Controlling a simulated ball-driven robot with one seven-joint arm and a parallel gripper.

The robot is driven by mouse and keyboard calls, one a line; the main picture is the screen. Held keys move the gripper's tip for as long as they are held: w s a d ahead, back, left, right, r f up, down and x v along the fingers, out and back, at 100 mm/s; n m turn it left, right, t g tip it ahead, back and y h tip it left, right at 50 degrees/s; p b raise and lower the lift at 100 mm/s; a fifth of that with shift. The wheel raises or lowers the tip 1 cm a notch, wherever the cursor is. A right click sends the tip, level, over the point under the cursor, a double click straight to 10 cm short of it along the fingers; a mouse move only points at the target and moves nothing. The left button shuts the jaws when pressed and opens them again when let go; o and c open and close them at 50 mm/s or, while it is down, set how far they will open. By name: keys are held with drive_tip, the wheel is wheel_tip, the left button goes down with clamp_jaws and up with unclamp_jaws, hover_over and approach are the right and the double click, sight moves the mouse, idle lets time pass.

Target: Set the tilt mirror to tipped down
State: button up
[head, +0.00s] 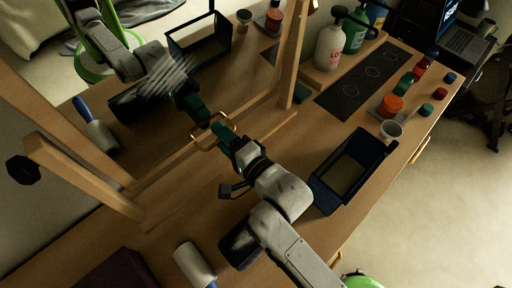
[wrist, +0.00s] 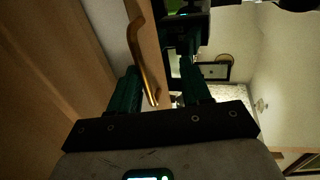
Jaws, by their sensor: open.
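The tilt mirror shows in the head view as a pane in a wooden frame (head: 165,172), held between wooden posts (head: 294,55). Its glass reflects my arm, a tray and a blue-handled roller. A brass handle (head: 228,117) is on the lower rail. My gripper (head: 221,130) is at this handle, with its dark green fingers apart. In the wrist view the brass handle (wrist: 146,60) reaches down into the gap between the fingers (wrist: 158,92), nearer the left one. Contact cannot be made out. The exact tilt is hard to tell.
A dark tray (head: 325,194) and a cup (head: 391,131) stand right of my arm. Several coloured jars (head: 391,104), a dark mat (head: 345,101) and bottles (head: 330,48) lie beyond. A white roller (head: 193,264) and a dark purple object (head: 112,272) are near the front.

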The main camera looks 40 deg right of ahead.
drive_tip(key=o, duration=0.8)
drive_tip(key=s+r, duration=0.1)
drive_tip(key=r, duration=0.1)
drive_tip(key=s+r, duration=0.3)
drive_tip(key=r, duration=0.2)
drive_tip(key=shift+s, duration=0.35)
drive_tip(key=s+r, duration=0.2)
drive_tip(key=s, duration=0.1)
drive_tip(key=s+r, duration=0.1)
drive_tip(key=s, duration=0.1)
drive_tip(key=shift+s+a+p, duration=0.15)
drive_tip(key=shift+p, duration=0.2)
drive_tip(key=shift+c, duration=0.2)
drive_tip(key=s, duration=0.1)
drive_tip(key=s+p, duration=0.1)
drive_tip(key=s, duration=0.1)
drive_tip(key=shift+r, duration=0.4)
drive_tip(key=c, duration=0.8)
drive_tip(key=shift+o, duration=0.2)
drive_tip(key=shift+s+f, duration=0.25)
drive_tip(key=shift+s, duration=0.1)
